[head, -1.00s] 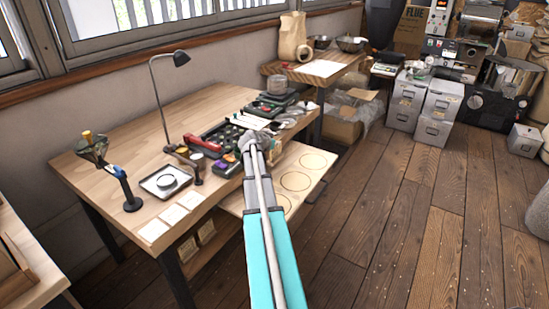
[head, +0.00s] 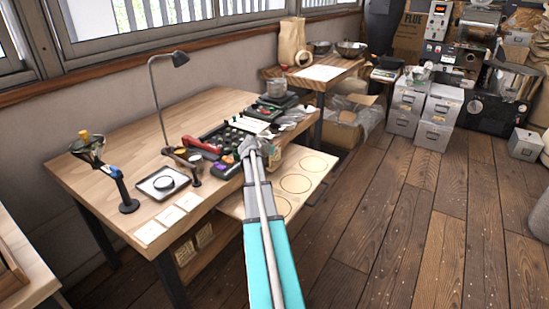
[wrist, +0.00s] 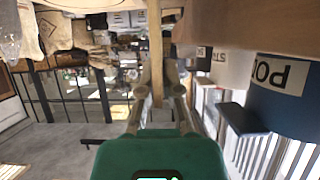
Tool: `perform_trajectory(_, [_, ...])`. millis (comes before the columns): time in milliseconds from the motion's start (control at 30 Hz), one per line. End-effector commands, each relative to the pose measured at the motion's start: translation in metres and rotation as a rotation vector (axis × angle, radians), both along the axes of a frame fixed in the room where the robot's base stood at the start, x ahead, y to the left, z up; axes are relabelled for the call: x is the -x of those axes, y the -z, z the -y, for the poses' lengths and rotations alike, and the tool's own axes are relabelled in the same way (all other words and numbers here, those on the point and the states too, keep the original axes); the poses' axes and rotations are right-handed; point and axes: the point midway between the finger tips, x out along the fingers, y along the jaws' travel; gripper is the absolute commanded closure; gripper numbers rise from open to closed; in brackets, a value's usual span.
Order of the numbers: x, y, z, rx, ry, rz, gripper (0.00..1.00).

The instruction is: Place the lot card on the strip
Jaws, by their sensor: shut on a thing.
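My gripper (head: 248,143) is at the front edge of the wooden workbench, above the pull-out board. In the wrist view its two fingers (wrist: 157,98) are closed on a thin tan upright piece (wrist: 155,45), seen edge-on. It looks like the lot card, but its face is hidden. In the head view the arm and gripper hide most of it. Several pale cards or squares (head: 170,215) lie in a row along the bench's front left edge. I cannot tell for sure which thing is the strip.
The pull-out board (head: 318,163) has drawn circles.

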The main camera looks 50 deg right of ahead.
Motion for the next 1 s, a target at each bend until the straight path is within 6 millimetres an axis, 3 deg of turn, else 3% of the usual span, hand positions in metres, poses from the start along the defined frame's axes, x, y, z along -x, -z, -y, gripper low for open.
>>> perform_trajectory(200, [0.0, 0.018, 0.0, 0.0, 0.0, 0.0, 1.0])
perform_trajectory(767, [-0.001, 0.022, -0.001, 0.0, -0.001, 0.0, 1.0])
perform_trajectory(1000, [-0.001, 0.022, -0.001, 0.0, -0.001, 0.0, 0.57])
